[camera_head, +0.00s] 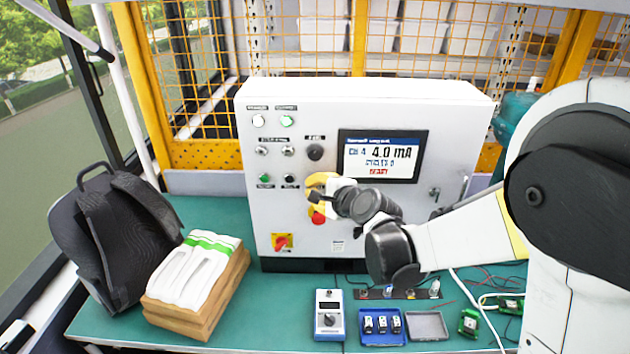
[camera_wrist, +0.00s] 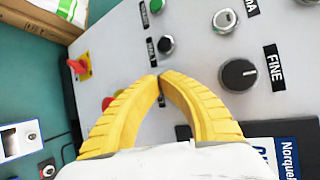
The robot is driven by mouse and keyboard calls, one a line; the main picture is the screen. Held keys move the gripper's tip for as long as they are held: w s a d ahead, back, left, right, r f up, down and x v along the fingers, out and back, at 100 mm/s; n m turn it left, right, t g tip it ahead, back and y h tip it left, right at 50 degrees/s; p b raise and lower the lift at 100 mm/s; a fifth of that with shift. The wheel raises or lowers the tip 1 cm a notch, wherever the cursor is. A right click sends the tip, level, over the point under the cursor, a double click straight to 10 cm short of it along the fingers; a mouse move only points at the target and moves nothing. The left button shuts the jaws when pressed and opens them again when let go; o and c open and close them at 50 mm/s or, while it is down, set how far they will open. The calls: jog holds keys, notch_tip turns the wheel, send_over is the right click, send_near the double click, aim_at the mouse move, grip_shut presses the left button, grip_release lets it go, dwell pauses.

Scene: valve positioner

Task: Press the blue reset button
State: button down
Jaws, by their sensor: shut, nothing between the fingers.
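No blue button shows in either view; my gripper covers part of the panel where one could be. The grey-white control box (camera_head: 360,230) stands on the green bench. My gripper (camera_head: 314,188) is at its front, right of the green button (camera_head: 264,179) and black button (camera_head: 290,180). In the wrist view, my yellow fingers (camera_wrist: 159,77) meet at their tips, shut and empty, just below the black button (camera_wrist: 165,44). The green button (camera_wrist: 156,5) is farther up. Whether the tips touch the panel I cannot tell.
A red button (camera_head: 318,217) sits just below my gripper. The large FINE knob (camera_wrist: 238,75) is right of the fingers in the wrist view. A red switch on a yellow plate (camera_head: 282,242), a screen (camera_head: 378,156), a backpack (camera_head: 115,235) and a blue tray (camera_head: 383,339) are around.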

jog(key=shift+s, duration=0.8)
jog(key=s, duration=0.5)
jog(key=shift+a, duration=0.1)
dwell(0.4)
jog(key=s+d+f+n+g+h+b, duration=0.2)
jog(key=s+d+n, duration=0.5)
jog(key=s, duration=0.5)
jog(key=s+d+f+n+g+h+b, duration=0.3)
jog(key=s+d+f+n+b, duration=0.4)
jog(key=s+d, duration=0.5)
jog(key=shift+s+n+h+b, duration=0.35)
jog(key=shift+s+n+h, duration=0.2)
jog(key=shift+h, duration=0.25)
